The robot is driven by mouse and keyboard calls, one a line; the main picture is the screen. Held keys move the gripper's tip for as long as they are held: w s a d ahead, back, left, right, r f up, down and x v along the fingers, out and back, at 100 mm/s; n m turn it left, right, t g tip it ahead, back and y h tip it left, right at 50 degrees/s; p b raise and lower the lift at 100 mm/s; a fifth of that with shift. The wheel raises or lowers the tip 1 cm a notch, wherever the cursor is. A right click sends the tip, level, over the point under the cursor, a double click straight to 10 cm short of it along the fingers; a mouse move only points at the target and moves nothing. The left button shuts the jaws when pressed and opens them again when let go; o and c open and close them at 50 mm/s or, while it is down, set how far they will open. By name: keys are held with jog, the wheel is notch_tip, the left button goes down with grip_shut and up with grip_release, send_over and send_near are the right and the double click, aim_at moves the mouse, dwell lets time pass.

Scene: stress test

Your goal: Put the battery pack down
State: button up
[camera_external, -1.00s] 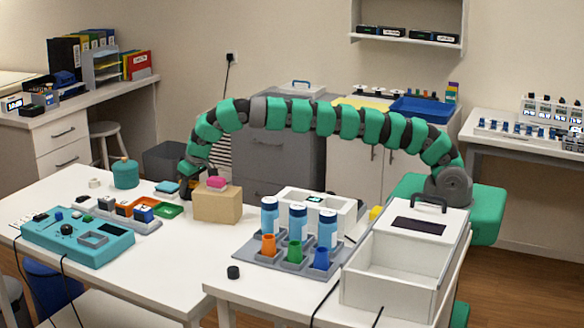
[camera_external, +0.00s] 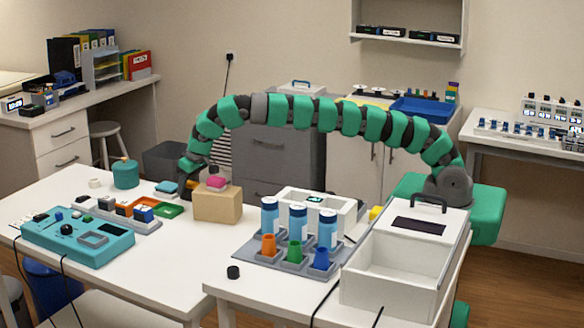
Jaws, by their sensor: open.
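My gripper (camera_external: 187,190) is low over the left white table, at the left side of a cardboard-brown box (camera_external: 228,206). Its jaws are open, but the fingertips are small and dark and partly merge with the arm. A pink block (camera_external: 217,183) lies on top of the brown box, to the right of my gripper. I cannot tell for certain which object is the battery pack. A flat light-blue block (camera_external: 167,187) lies on the table just left of my gripper. I see nothing clearly held between the jaws.
A teal control panel (camera_external: 78,238) and a tray with small coloured blocks (camera_external: 146,228) stand left. A teal canister (camera_external: 125,174) is behind. Blue-white bottles (camera_external: 298,225) and coloured cups stand right, beside a white open case (camera_external: 392,283). The table front below the brown box is clear.

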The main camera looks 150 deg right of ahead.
jog(key=v, duration=1)
jog(key=shift+r+p, duration=0.35)
jog(key=shift+a, duration=0.1)
jog(key=w+a+r+n+t+h, duration=0.1)
jog(key=w+a+r+n+t, duration=0.15)
jog(key=w+a+r, duration=0.65)
jog(key=w+a+r+n+t, duration=0.25)
jog(key=w+a+r, duration=0.35)
jog(key=a+r, duration=0.6)
jog(key=w+a+r+n+t+h, duration=0.15)
jog(key=w+a+r+n, duration=0.25)
jog(key=w+a+r, duration=0.6)
jog(key=s+a+r+n+t+y, duration=0.15)
jog(key=a+r, duration=0.35)
jog(key=a, duration=0.6)
jog(key=s+a+r+n+t+y, duration=0.1)
jog(key=s+a+r+n+t, duration=0.3)
jog(key=a, duration=0.7)
jog(key=s+a+r+n+t+y, duration=0.1)
jog(key=s+a+r, duration=0.3)
jog(key=a, duration=0.4)
jog(key=s+a+r+n+t+y, duration=0.2)
jog(key=s+a+r, duration=0.3)
jog(key=a, duration=0.4)
jog(key=shift+s+a+y, duration=0.25)
jog(key=shift+s+y, duration=0.3)
jog(key=shift+y, duration=0.25)
